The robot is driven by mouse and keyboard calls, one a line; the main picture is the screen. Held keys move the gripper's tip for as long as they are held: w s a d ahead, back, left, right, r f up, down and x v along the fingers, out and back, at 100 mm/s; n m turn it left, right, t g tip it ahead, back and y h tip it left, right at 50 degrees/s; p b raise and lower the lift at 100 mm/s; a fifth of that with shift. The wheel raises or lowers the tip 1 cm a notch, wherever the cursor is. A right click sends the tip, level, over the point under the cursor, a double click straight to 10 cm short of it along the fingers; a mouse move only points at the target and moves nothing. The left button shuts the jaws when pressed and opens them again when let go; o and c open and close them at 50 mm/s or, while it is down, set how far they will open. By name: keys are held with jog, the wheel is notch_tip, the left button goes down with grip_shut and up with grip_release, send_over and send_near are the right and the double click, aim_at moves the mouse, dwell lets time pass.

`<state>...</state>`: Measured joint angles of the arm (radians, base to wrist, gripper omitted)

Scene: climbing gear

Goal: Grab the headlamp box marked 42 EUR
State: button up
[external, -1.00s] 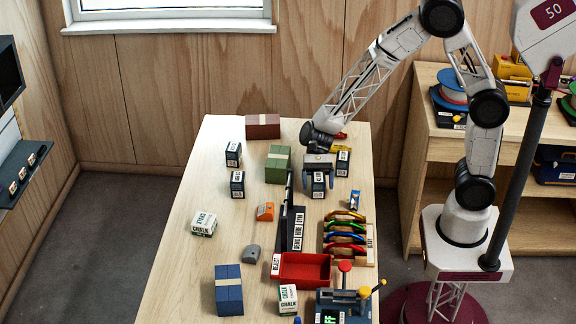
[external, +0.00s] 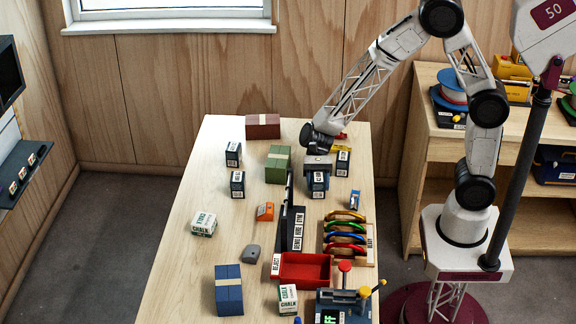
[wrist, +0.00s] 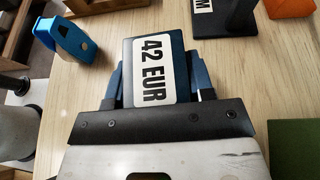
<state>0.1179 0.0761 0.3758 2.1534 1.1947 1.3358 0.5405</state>
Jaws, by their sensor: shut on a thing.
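The headlamp box (wrist: 156,68) is dark blue with a white label reading "42 EUR" in the wrist view. In the external view the same box (external: 318,185) stands on the table, below my gripper. My gripper (wrist: 160,80) is shut on this box, one finger along each side of it. In the external view my gripper (external: 317,172) comes down over the box from above. I cannot tell whether the box's underside touches the table.
Other small dark labelled boxes stand nearby: one (external: 342,162) close on the right, others (external: 237,184) to the left. A green box (external: 278,164) and a black sign stand (external: 290,225) are close on the left. A blue item (wrist: 66,40) lies near the box.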

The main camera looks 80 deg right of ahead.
aim_at(318, 177)
jog(key=shift+c, duration=0.4)
jog(key=shift+r, duration=0.1)
jog(key=shift+r, duration=4.95)
